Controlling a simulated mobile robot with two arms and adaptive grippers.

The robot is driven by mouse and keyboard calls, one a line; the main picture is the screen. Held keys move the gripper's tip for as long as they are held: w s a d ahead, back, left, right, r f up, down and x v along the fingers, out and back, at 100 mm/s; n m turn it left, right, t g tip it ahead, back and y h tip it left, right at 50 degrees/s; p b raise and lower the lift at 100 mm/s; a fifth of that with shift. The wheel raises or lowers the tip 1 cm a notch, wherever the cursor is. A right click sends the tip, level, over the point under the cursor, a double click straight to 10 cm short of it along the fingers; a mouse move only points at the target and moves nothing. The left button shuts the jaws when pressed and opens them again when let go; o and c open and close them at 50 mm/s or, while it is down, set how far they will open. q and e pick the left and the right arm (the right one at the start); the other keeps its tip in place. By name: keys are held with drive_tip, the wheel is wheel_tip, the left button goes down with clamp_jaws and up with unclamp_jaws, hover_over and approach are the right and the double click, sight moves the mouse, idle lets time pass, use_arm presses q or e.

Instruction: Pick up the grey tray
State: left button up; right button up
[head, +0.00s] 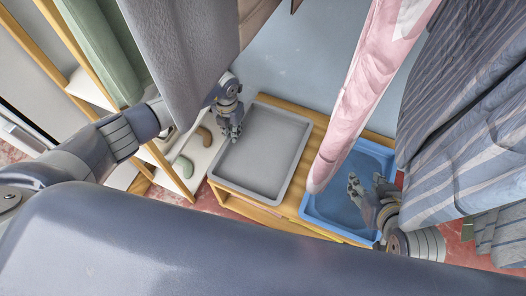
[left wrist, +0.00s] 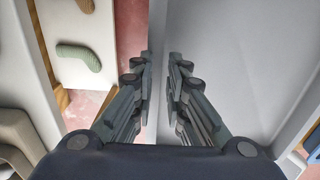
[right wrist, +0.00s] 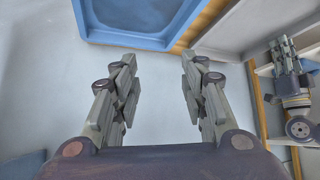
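The grey tray (head: 262,150) lies flat and empty on a wooden-edged stand in the head view. Its wall and floor fill the right of the left wrist view (left wrist: 225,60). My left gripper (head: 235,133) is at the tray's left rim. Its fingers (left wrist: 161,60) are close together, one on each side of the rim, and look shut on it; contact is partly hidden. My right gripper (head: 360,188) shows over the blue tray in the head view. Its fingers (right wrist: 157,75) are wide apart with nothing between them.
A blue tray (head: 313,205) sits right of the grey tray; it also shows in the right wrist view (right wrist: 140,42). A pink cloth (head: 365,90) hangs between them. Striped garments (head: 465,110) hang at right. A shelf (head: 200,150) with small objects stands at left.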

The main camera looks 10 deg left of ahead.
use_arm(q)
wheel_tip(320, 180, down, 2)
drive_tip(key=shift+f+b, duration=0.1)
drive_tip(key=shift+b, duration=0.75)
use_arm(e)
drive_tip(key=w+a+r+t+y, duration=0.1)
drive_tip(key=w+a+r+t, duration=0.1)
drive_tip(key=w+r+t, duration=0.3)
wheel_tip(320, 180, up, 3)
drive_tip(key=shift+w+a+f, duration=0.15)
drive_tip(key=shift+w+a, duration=0.25)
drive_tip(key=shift+w, duration=0.35)
use_arm(q)
clamp_jaws()
use_arm(e)
drive_tip(key=shift+f, duration=0.15)
